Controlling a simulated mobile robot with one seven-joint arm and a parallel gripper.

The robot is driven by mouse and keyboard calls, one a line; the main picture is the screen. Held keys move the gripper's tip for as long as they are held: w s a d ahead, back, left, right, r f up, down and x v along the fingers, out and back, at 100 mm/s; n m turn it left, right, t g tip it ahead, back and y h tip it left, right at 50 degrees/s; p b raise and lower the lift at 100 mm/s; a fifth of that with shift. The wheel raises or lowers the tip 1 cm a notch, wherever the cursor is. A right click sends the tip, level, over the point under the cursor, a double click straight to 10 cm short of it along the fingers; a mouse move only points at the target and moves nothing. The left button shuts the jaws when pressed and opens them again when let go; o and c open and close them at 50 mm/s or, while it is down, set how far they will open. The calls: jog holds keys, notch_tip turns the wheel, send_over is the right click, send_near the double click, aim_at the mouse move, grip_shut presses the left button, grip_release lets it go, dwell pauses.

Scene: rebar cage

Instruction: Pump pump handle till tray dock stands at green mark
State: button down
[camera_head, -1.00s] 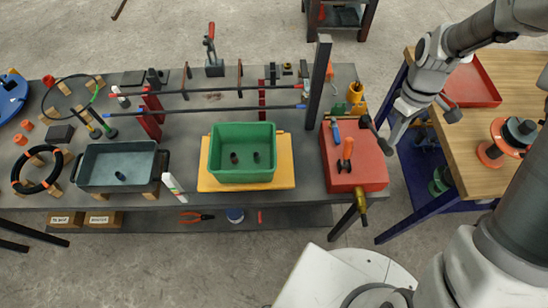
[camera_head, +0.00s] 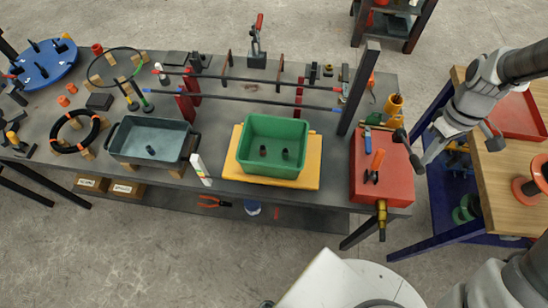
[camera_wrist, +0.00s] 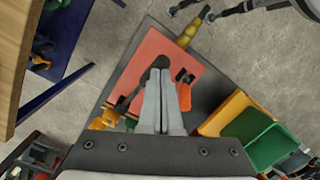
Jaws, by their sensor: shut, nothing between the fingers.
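The pump is a red box (camera_head: 370,190) at the bench's right end. A black lever with a round knob (camera_head: 400,135), apparently the pump handle, stands at its far right; the knob also shows in the wrist view (camera_wrist: 160,62). My gripper (camera_head: 427,156) is shut and empty, just right of the box. In the wrist view its fingers (camera_wrist: 162,85) lie over the box, tips close to the knob; contact cannot be told. A yellow plate (camera_head: 312,172), apparently the tray dock, carries a green tray (camera_head: 273,168). A white upright strip (camera_head: 200,168) stands left of it; its green mark is not clear.
An orange-handled lever (camera_head: 375,163) and a blue handle (camera_head: 367,138) sit on the red box. A dark post (camera_head: 359,87) rises behind. A grey tray (camera_head: 150,137) stands left. A wooden table (camera_head: 497,155) is at right.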

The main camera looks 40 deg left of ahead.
aim_at(421, 172)
jog(key=shift+s+d+f+b, duration=0.2)
jog(key=shift+s+f+b, duration=0.1)
jog(key=shift+f+b, duration=0.25)
jog(key=shift+f, duration=0.1)
jog(key=shift+s+d+f+b, duration=0.2)
jog(key=shift+s+f+b, duration=0.1)
jog(key=shift+f+b, duration=0.25)
jog(key=shift+f, duration=0.1)
jog(key=shift+s+d+f+b, duration=0.2)
jog(key=shift+f+b, duration=0.2)
jog(key=shift+f, duration=0.15)
